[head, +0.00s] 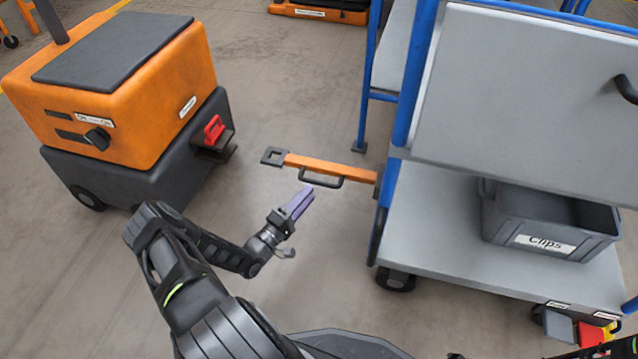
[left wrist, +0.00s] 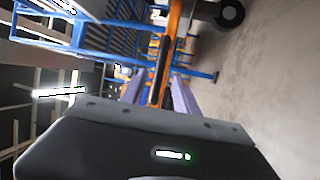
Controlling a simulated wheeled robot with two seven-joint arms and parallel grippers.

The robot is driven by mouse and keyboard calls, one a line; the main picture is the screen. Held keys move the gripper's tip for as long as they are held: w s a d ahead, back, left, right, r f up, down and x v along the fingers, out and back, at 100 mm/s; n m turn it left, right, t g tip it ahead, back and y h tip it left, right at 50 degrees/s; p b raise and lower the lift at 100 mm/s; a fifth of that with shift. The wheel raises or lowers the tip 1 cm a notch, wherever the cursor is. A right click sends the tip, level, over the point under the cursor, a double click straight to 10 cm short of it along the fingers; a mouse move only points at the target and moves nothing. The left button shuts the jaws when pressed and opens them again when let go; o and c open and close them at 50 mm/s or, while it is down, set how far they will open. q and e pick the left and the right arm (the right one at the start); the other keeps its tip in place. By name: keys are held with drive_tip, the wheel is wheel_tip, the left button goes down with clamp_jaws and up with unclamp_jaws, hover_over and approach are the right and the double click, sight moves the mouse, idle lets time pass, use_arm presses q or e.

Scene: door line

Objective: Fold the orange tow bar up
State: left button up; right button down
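The orange tow bar (head: 325,167) sticks out level from the lower left side of the cart (head: 450,225), with a dark square eye at its free end. A black loop handle (head: 324,181) is on its near side. My left gripper (head: 304,200) is just short of the handle, its purple fingers pointing at it. In the left wrist view the fingers (left wrist: 158,92) are apart, with the orange bar (left wrist: 172,40) and dark handle seen beyond and between them. Nothing is visibly held. My right gripper is not in view.
An orange and dark grey tugger (head: 140,100) with a red hitch part (head: 214,130) stands at the left. A grey bin labelled Clips (head: 548,225) sits on the cart's lower deck. Bare floor lies between tugger and cart.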

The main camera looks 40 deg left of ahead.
sight(319, 183)
use_arm(q)
drive_tip(key=w, duration=0.2)
drive_tip(key=w+b, duration=0.1)
drive_tip(key=w, duration=0.1)
drive_tip(key=w+r, duration=0.1)
drive_tip(key=w, duration=0.1)
drive_tip(key=shift+d, duration=0.15)
drive_tip(key=shift+c, duration=0.3)
clamp_jaws()
idle(1.0)
